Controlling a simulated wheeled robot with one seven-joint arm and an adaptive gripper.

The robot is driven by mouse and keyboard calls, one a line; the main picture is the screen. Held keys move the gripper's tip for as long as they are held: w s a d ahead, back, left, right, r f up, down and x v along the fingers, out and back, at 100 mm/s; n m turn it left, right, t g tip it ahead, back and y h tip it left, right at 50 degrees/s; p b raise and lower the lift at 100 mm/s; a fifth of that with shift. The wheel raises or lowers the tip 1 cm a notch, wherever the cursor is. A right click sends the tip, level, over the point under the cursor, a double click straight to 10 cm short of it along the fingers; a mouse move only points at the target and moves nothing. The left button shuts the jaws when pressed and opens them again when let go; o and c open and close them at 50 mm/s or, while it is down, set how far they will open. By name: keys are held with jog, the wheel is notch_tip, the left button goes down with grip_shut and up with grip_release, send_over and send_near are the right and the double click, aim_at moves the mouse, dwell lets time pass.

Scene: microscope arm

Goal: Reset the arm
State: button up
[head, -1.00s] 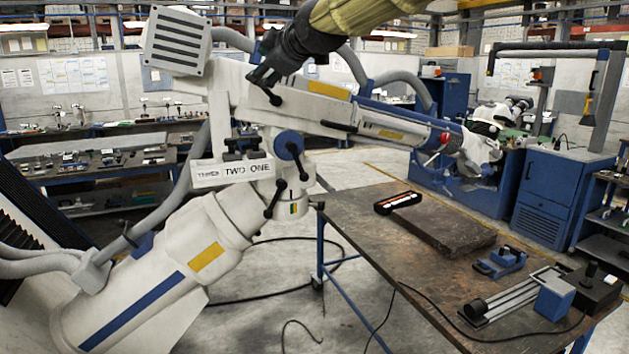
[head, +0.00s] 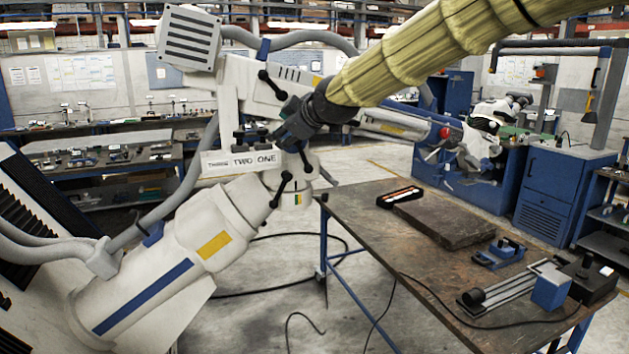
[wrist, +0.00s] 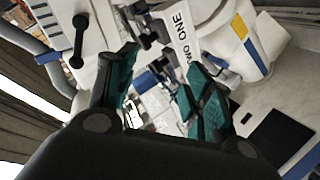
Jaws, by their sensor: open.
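The microscope arm (head: 212,215) is a large white jointed machine with blue and yellow stripes. Its lower section leans up to a joint, and its upper section (head: 252,92) slopes down to the right. Black levers with ball ends show at the upper joint (head: 271,84), beside the middle joint (head: 303,157) and below it (head: 281,189). My gripper (head: 284,133) is in front of the middle joint, hiding its blue hub. In the wrist view, the teal fingers (wrist: 163,88) are apart, with black lever parts and the number plate (wrist: 183,40) beyond them. Contact cannot be told.
A brown workbench (head: 350,215) stands to the right, with a stone slab (head: 445,222), a black case (head: 400,197) and blue fixtures (head: 499,254). Cables (head: 300,320) lie on the floor. Blue cabinets (head: 550,195) stand behind the bench.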

notch_tip(320, 180, down, 16)
jog(key=w+d+m+g, duration=0.1)
jog(key=d+m, duration=0.1)
jog(key=s+d+f+m+g+h+b, duration=0.1)
jog(key=s+d+f+m, duration=0.3)
jog(key=f, duration=0.9)
jog(key=s+d+f+g+h, duration=0.1)
jog(key=s+d+f+g, duration=0.15)
jog(key=s+f, duration=0.7)
jog(key=s+d+f+m+g+h+b, duration=0.1)
jog(key=d+f+m, duration=0.25)
jog(key=f, duration=1.35)
jog(key=s+d+f+m+g+h, duration=0.1)
jog(key=s+d+f, duration=0.2)
jog(key=s+f, duration=0.35)
jog(key=s+d+f+m+g+b, duration=0.1)
jog(key=s+d+f, duration=0.2)
jog(key=s+f, duration=0.35)
jog(key=s+d+f+m+g+h, duration=0.1)
jog(key=s+d+f, duration=0.2)
jog(key=s+f, duration=0.3)
jog(key=s+d+f+m+g+h, duration=0.1)
jog(key=s+d, duration=0.3)
jog(key=s, duration=0.7)
jog(key=s+d+f+m+g+h+b, duration=0.1)
jog(key=s+d+f, duration=0.3)
jog(key=s, duration=0.8)
jog(key=shift+s+d+f+m+g, duration=0.15)
jog(key=shift+d+f+m+g, duration=0.2)
jog(key=shift+m, duration=0.5)
